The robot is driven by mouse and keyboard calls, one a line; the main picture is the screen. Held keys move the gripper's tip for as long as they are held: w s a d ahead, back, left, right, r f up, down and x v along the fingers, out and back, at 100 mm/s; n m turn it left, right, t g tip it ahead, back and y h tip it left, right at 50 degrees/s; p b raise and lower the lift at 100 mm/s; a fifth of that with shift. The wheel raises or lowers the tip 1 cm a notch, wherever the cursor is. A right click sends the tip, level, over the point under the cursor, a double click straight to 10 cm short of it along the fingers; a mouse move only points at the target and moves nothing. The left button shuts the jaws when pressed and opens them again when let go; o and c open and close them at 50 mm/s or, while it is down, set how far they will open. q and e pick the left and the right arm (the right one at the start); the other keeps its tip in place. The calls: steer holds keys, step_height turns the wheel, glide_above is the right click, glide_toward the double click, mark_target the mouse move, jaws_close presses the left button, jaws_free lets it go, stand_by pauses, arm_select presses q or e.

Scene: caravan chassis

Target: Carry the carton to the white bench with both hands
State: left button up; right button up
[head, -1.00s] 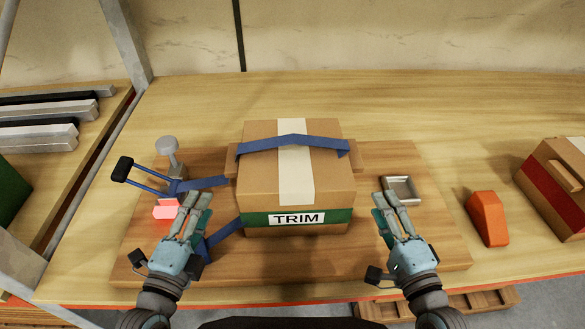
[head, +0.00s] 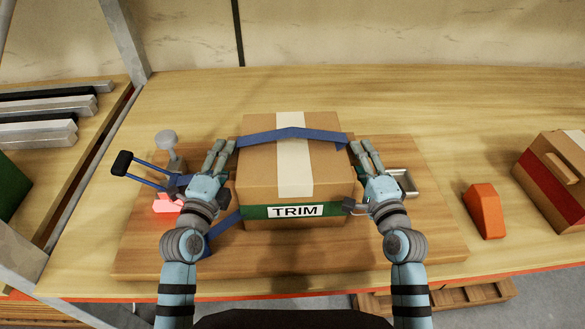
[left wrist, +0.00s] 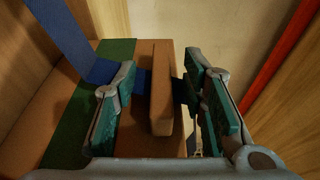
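The carton (head: 257,180), brown with a pale tape strip and a green band marked TRIM, sits upright on a wooden board. Its wooden side handle (left wrist: 161,90) shows in the left wrist view. My left gripper (head: 219,147) is at the carton's left side; in the left wrist view its fingers (left wrist: 163,82) are open on either side of the handle, with gaps. My right gripper (head: 362,148) is at the right side, its fingers apart; its handle is mostly hidden. I cannot make out a white bench.
A blue strap (head: 290,134) crosses the carton.

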arm_select(q)
steer(key=shift+w+d, duration=0.1)
steer(key=shift+w, duration=0.5)
arm_select(e)
steer(key=shift+w+a, duration=0.15)
steer(key=shift+w, duration=0.45)
arm_select(q)
steer(key=shift+s, duration=0.1)
arm_select(e)
steer(key=shift+s, duration=0.1)
arm_select(q)
jaws_close()
arm_select(e)
jaws_close()
